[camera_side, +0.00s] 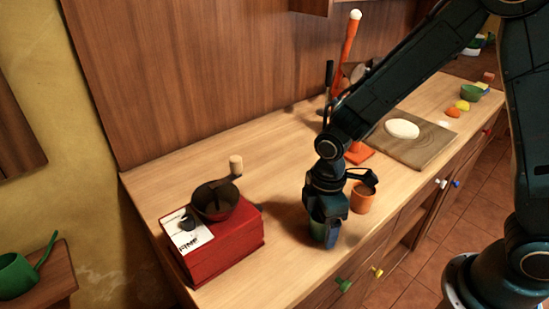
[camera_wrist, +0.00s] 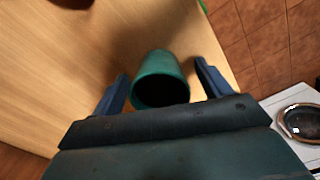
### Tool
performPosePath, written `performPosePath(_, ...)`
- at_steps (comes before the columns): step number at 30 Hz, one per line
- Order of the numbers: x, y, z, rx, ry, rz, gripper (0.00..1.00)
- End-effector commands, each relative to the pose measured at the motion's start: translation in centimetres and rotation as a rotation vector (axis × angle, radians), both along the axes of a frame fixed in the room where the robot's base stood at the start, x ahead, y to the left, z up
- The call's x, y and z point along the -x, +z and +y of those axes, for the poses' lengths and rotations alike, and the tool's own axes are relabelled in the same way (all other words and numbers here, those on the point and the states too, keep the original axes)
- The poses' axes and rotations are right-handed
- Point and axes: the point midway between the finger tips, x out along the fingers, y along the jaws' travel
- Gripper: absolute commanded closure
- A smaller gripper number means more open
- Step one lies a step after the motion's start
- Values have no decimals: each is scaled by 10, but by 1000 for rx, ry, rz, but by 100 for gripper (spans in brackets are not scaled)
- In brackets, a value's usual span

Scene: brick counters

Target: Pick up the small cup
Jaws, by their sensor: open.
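A small green cup (camera_wrist: 160,68) stands on the counter in the wrist view, its dark opening facing the camera. My gripper (camera_wrist: 161,73) is open, with one blue finger on each side of the cup and a visible gap at both sides. In the side view my gripper (camera_side: 326,232) points down close to the counter top, and a bit of the green cup (camera_side: 318,231) shows at the fingers; the rest is hidden behind them. An orange cup (camera_side: 361,199) stands just to the right of my gripper.
A red coffee grinder (camera_side: 225,246) stands to the left. A cutting board (camera_side: 430,146) with a pale oval piece of dough (camera_side: 402,129) lies further back. The counter's front edge is close to my gripper. Bare counter lies between grinder and gripper.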

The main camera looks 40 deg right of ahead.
Motion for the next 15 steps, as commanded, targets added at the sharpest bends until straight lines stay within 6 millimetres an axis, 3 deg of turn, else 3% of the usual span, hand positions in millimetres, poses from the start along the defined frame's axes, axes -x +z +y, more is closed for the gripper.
performPosePath(9, 0, 0, 0, 0, 0, 0, 23)
performPosePath(15, 0, 0, 0, 0, 0, 0, 62)
